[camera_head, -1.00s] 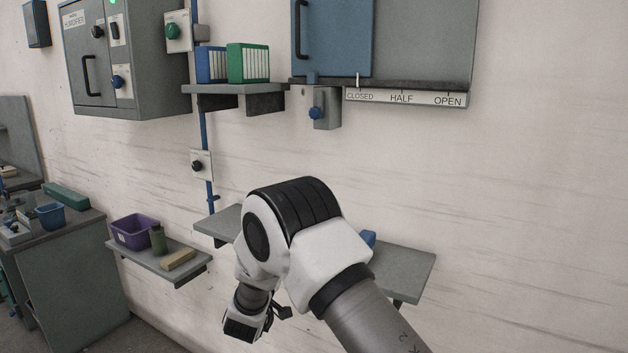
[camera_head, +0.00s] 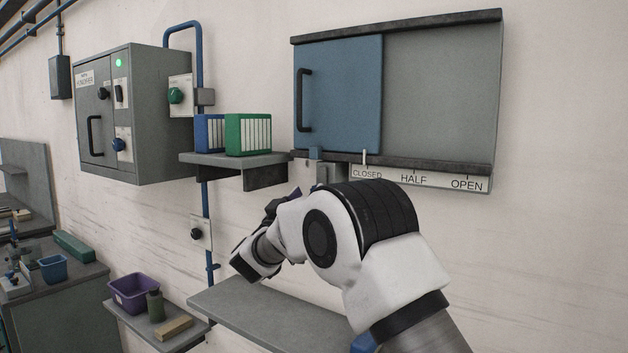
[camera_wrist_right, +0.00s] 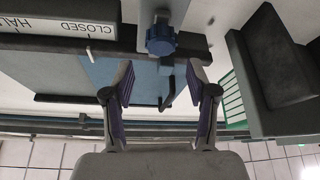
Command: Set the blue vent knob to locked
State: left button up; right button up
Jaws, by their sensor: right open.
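The blue vent knob (camera_wrist_right: 161,37) sits on a grey bracket under the sliding panel. In the right wrist view it lies just beyond and between my fingertips, apart from both pads. In the head view my arm hides the knob, and only part of its grey bracket (camera_head: 329,173) shows. My right gripper (camera_wrist_right: 159,72) is open and empty, its purple-padded fingers either side of the line to the knob. In the head view the gripper (camera_head: 284,200) is small and partly hidden by its wrist. My left gripper is not in view.
The blue sliding panel (camera_head: 340,95) stands at the left of its frame, above a CLOSED/HALF/OPEN strip (camera_head: 413,179). A shelf with green and blue boxes (camera_head: 247,134) juts out left of the bracket. A humidifier cabinet (camera_head: 150,110) hangs farther left. A lower shelf (camera_head: 250,305) lies below.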

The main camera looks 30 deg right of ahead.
aim_at(321, 167)
jog(key=d, duration=0.1)
jog(key=w+d, duration=0.1)
jog(key=d, duration=0.1)
jog(key=w+d+p, duration=0.1)
jog(key=d, duration=0.1)
jog(key=shift+w+d+f, duration=0.25)
jog(key=shift+s+a+r, duration=0.15)
jog(key=shift+a, duration=0.3)
jog(key=shift+s+a+r, duration=0.1)
jog(key=shift+a+r, duration=0.05)
jog(key=shift+a, duration=0.15)
jog(key=c, duration=0.5)
grip_shut()
notch_tip(321, 167, up, 4)
jog(key=shift+s+r+p, duration=0.1)
jog(key=shift+p, duration=0.75)
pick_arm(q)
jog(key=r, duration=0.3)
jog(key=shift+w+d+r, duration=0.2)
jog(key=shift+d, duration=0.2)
